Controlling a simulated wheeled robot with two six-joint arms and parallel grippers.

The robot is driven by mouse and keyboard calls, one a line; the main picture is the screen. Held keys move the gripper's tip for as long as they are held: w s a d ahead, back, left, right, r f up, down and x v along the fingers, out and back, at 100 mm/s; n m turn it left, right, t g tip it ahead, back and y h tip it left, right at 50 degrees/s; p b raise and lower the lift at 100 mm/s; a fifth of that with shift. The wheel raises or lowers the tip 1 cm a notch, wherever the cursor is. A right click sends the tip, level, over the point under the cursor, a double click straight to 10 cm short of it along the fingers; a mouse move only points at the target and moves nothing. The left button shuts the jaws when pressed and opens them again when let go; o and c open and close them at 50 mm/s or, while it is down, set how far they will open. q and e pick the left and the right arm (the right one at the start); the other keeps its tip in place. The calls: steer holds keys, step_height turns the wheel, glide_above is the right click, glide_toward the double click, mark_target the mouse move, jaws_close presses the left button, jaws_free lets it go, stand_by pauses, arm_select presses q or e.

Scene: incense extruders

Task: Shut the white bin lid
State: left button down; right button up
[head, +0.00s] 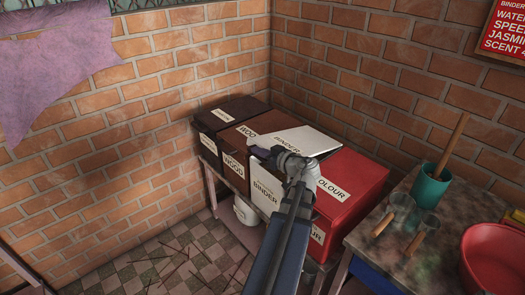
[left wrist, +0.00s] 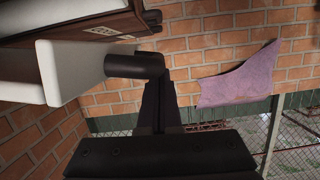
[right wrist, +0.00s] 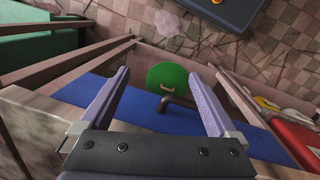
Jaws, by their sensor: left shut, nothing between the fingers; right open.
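The white bin (head: 262,190), labelled BINDER, stands between a brown bin and a red bin in the head view. In the left wrist view a white panel (left wrist: 55,75) is beside the gripper; contact is unclear. My right gripper (right wrist: 158,75) is open and empty, away from the bins.
A brown bin (head: 233,150) and a red bin (head: 350,185) flank the white one. A side table (head: 425,255) at right holds a green cup (head: 430,185), glasses and a red bowl (head: 495,262). A white bucket (head: 245,210) sits below. Brick walls close the corner behind.

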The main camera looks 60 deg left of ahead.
arm_select(q)
steer(key=shift+s+f+b, duration=0.3)
steer(key=shift+f+b, duration=0.5)
steer(key=shift+f, duration=0.25)
steer(key=shift+s+f+b, duration=0.25)
steer(key=shift+f+b, duration=0.5)
steer(key=shift+f, duration=0.3)
arm_select(e)
steer(key=shift+s+f, duration=0.15)
steer(key=shift+f, duration=0.9)
steer(key=shift+s+f, duration=0.1)
steer(key=shift+f, duration=0.95)
arm_select(q)
steer(key=d+r+p, duration=0.6)
steer(key=d, duration=0.3)
steer(key=shift+w+d+r, duration=0.2)
steer(key=shift+w+d, duration=0.1)
steer(key=shift+d, duration=0.1)
arm_select(e)
step_height(320, 180, up, 6)
steer(key=shift+r, duration=0.2)
